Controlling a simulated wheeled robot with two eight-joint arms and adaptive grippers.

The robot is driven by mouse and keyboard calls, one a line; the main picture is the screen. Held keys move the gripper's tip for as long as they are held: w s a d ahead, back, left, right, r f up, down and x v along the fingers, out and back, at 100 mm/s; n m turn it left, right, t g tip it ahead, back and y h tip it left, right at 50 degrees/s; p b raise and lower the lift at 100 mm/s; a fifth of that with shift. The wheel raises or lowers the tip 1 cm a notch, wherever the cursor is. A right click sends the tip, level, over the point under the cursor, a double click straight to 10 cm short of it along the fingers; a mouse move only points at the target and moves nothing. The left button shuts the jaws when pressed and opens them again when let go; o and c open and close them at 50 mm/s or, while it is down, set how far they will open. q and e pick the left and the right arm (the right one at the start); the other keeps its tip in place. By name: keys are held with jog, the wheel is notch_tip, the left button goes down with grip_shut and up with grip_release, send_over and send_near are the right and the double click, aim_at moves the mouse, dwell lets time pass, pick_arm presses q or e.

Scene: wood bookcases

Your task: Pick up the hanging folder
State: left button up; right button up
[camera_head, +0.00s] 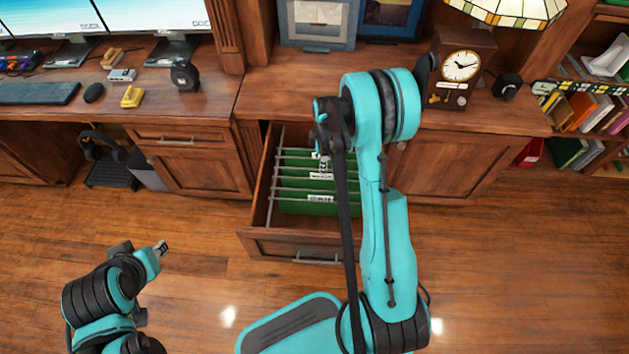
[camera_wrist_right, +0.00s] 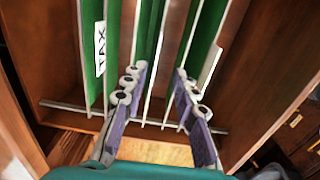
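Several green hanging folders (camera_head: 306,183) with white label tabs hang in an open wooden drawer (camera_head: 262,210). In the right wrist view, the green folders (camera_wrist_right: 205,32) run away from my gripper, and one tab reading "TAX" shows at the left. My right gripper (camera_head: 324,166) is over the drawer, pointing down at the folders, partly hidden by its own arm. In the right wrist view, its two purple-padded fingers (camera_wrist_right: 159,85) are apart, with folder edges visible between and beyond them; contact cannot be told. My left gripper (camera_head: 161,249) is low at the left, over the floor, away from the drawer.
The desk (camera_head: 215,105) above holds a keyboard (camera_head: 38,93), a mouse (camera_head: 94,93) and monitors. A clock (camera_head: 459,68) and a lamp (camera_head: 510,9) stand at the right. Shelves with books (camera_head: 590,110) are far right. The wooden floor (camera_head: 205,245) around the drawer is clear.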

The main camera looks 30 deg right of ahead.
aim_at(322, 178)
jog(key=f+b, duration=0.1)
jog(key=f, duration=0.2)
jog(key=f+b, duration=0.3)
jog(key=f, duration=0.2)
jog(key=shift+w+f, duration=0.3)
jog(key=shift+w, duration=0.1)
jog(key=shift+r, duration=0.15)
grip_shut()
